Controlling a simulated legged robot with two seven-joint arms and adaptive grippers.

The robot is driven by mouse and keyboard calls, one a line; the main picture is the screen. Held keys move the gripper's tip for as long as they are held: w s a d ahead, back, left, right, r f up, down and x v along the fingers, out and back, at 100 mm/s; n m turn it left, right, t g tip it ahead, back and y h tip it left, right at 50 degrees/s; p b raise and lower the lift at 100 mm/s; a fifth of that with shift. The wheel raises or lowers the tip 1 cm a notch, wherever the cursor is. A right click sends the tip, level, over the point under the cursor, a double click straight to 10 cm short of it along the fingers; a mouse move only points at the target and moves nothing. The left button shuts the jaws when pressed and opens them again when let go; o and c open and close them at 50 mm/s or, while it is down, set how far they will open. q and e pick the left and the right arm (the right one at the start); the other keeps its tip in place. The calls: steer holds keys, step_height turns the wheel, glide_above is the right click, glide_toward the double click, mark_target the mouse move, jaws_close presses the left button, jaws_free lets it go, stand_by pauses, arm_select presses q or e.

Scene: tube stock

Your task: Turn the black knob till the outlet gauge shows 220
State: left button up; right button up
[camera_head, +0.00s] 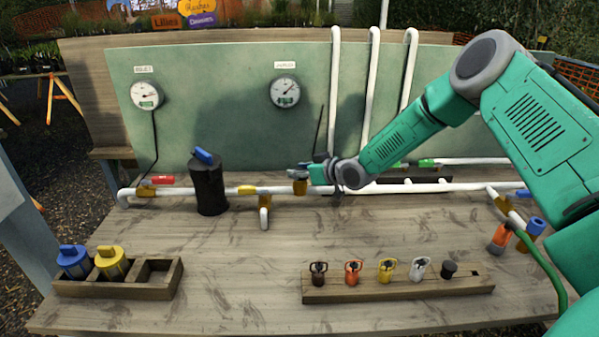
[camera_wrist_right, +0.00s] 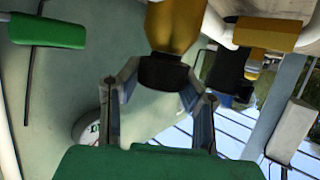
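Two round white gauges hang on the green back panel in the head view, a left one (camera_head: 146,95) and a middle one (camera_head: 285,92). Their labels and readings are too small to read. My right gripper (camera_head: 298,173) reaches in from the right, just above a brass fitting (camera_head: 300,188) on the white pipe. In the right wrist view, the black knob (camera_wrist_right: 165,74) sits at the end of the brass body (camera_wrist_right: 174,25). The fingers of my right gripper (camera_wrist_right: 160,85) are on either side of the knob; whether they press it is unclear. My left gripper is out of view.
A black canister (camera_head: 208,188) with a blue handle stands left of the gripper. A wooden tray (camera_head: 118,290) with blue and yellow caps lies front left. A wooden rack (camera_head: 400,288) of several small fittings lies in front. The bench's middle is clear.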

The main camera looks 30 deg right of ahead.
steer(key=shift+s+d+f, duration=0.25)
steer(key=shift+d+f, duration=0.15)
steer(key=shift+d, duration=0.15)
steer(key=shift+a, duration=0.75)
steer(key=shift+s+d+f, duration=0.1)
steer(key=shift+d+f, duration=0.05)
steer(key=shift+d, duration=0.35)
steer(key=shift+a, duration=0.35)
steer(key=shift+d, duration=0.15)
steer(key=o, duration=1.2)
steer(key=shift+c, duration=0.2)
steer(key=shift+o, duration=0.5)
steer(key=shift+s, duration=0.1)
steer(key=shift+d+r, duration=0.1)
steer(key=shift+r, duration=0.15)
